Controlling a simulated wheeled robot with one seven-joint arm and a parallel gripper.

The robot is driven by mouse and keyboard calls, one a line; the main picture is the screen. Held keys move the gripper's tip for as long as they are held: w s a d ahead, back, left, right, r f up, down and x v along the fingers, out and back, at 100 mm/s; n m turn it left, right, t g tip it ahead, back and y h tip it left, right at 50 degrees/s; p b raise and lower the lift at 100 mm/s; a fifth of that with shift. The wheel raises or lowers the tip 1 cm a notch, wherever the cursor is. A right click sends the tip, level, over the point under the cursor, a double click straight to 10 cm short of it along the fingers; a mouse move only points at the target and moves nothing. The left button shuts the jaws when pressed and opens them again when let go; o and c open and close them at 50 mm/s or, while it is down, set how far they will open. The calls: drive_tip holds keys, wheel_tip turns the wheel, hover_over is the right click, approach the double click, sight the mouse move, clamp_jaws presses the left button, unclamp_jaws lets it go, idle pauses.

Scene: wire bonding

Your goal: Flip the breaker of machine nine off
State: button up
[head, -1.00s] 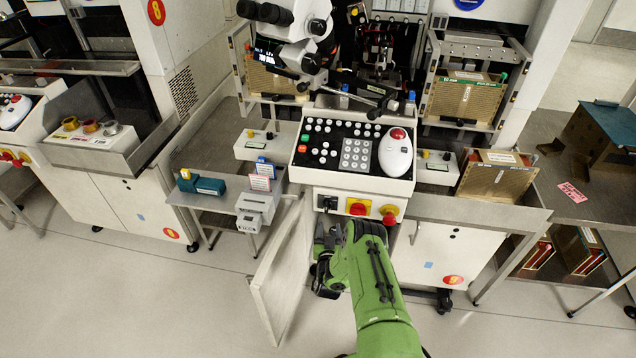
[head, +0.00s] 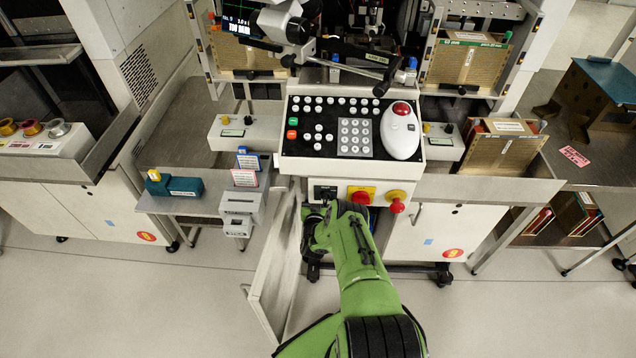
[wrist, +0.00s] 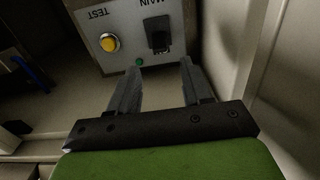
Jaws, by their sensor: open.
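In the wrist view a grey breaker panel carries a black breaker switch (wrist: 158,34) beside the upside-down label MAIN. A round yellow TEST button (wrist: 110,42) sits to its left, and a small green lamp (wrist: 140,62) is lit below. My gripper (wrist: 158,72) is open and empty, its two fingers pointing at the panel just short of the switch. Whether the fingers touch anything cannot be told. In the head view my green arm reaches into the open cabinet under the console (head: 350,165), and the arm hides the gripper's tips and the breaker.
The open cabinet door (head: 272,270) stands left of my arm. A small grey box (head: 240,205) is at the left. Floor is clear in front.

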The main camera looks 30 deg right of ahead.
drive_tip(key=b+x, duration=0.3)
drive_tip(key=x, duration=0.3)
drive_tip(key=shift+w+d, duration=0.2)
drive_tip(key=shift+w, duration=0.05)
clamp_jaws()
drive_tip(key=shift+s+f+t+h, duration=0.1)
drive_tip(key=shift+f+t+h, duration=0.3)
drive_tip(key=shift+t, duration=0.1)
unclamp_jaws()
